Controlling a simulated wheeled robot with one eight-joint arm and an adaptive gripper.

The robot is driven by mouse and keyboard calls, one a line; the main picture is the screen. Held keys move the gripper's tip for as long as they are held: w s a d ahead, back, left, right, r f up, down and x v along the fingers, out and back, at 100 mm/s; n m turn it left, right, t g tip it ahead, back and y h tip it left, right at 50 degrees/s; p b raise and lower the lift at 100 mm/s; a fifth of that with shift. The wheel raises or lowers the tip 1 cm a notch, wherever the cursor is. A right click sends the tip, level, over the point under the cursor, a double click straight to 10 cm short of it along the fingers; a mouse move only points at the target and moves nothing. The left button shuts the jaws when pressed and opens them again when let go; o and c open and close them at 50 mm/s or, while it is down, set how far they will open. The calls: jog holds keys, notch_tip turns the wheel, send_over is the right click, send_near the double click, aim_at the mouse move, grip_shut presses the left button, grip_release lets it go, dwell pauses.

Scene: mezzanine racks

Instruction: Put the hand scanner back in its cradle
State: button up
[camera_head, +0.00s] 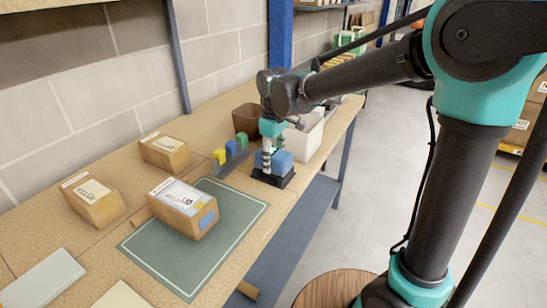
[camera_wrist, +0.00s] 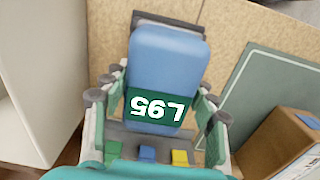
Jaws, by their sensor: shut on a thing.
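The hand scanner is blue with a green band marked "L95" (camera_wrist: 160,60). In the head view the blue scanner (camera_head: 283,161) is upright over a flat dark base, which looks like the cradle (camera_head: 272,179). The dark base also shows beyond the scanner in the wrist view (camera_wrist: 172,22). My gripper (camera_head: 266,163) points down at the scanner, its fingers on both sides of the green band in the wrist view (camera_wrist: 158,100), shut on it. The fingers hide the scanner's lower part, so I cannot tell whether it is seated in the cradle.
A grey rack (camera_head: 231,163) with yellow, blue and green blocks stands left of the cradle. A brown bin (camera_head: 246,118) and a white bin (camera_head: 308,139) stand behind. A carton (camera_head: 184,207) lies on the green mat (camera_head: 160,262). The bench's front edge is close by on the right.

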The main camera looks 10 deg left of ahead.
jog(key=shift+f, duration=0.1)
jog(key=o, duration=1.5)
jog(key=shift+c, duration=0.2)
